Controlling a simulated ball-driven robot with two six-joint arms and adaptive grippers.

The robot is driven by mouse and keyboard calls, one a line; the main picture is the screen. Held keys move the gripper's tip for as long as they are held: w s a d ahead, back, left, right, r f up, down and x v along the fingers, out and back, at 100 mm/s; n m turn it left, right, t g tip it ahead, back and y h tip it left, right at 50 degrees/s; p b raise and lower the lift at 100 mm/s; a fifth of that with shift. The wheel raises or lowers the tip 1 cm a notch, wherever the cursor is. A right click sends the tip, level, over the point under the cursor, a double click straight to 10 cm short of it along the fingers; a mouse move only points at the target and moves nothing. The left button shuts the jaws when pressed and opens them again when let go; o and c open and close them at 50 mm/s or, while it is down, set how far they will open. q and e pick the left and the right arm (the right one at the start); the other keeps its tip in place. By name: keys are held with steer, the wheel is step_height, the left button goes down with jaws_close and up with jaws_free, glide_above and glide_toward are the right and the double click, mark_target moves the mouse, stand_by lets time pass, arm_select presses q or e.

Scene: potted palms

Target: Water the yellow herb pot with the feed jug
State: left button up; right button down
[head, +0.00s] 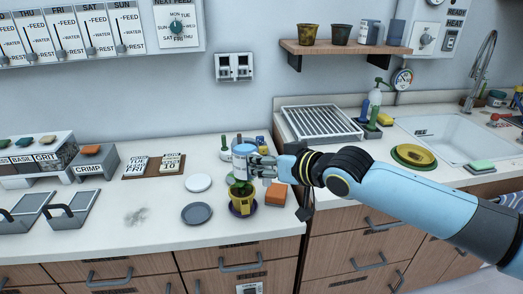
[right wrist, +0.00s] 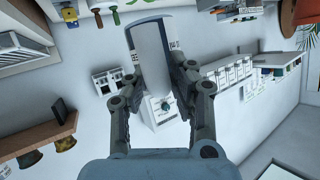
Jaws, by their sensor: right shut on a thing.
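My right gripper (head: 259,165) reaches in from the right and is shut on a pale blue and white jug (head: 241,160). The jug is directly above the herb pot in the head view, close over the leaves. In the right wrist view the jug (right wrist: 151,52) sits between the two fingers (right wrist: 151,78). I cannot tell its exact tilt or whether anything flows from it. My left gripper is not in view.
An orange block (head: 276,194) stands just right of the pot. A white plate (head: 198,183) and a grey plate (head: 196,213) lie to its left. Bottles (head: 224,148) stand behind the jug. A drying rack (head: 320,119) and sink (head: 440,137) are farther right.

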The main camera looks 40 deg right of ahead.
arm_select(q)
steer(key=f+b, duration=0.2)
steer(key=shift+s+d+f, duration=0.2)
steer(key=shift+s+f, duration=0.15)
arm_select(e)
step_height(320, 180, down, 7)
steer(key=g, duration=0.2)
steer(key=shift+g, duration=0.3)
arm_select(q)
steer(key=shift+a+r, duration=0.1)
arm_select(e)
steer(key=shift+r, duration=0.15)
arm_select(q)
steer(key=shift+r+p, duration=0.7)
steer(key=shift+p, duration=0.05)
arm_select(e)
steer(key=shift+r, duration=0.1)
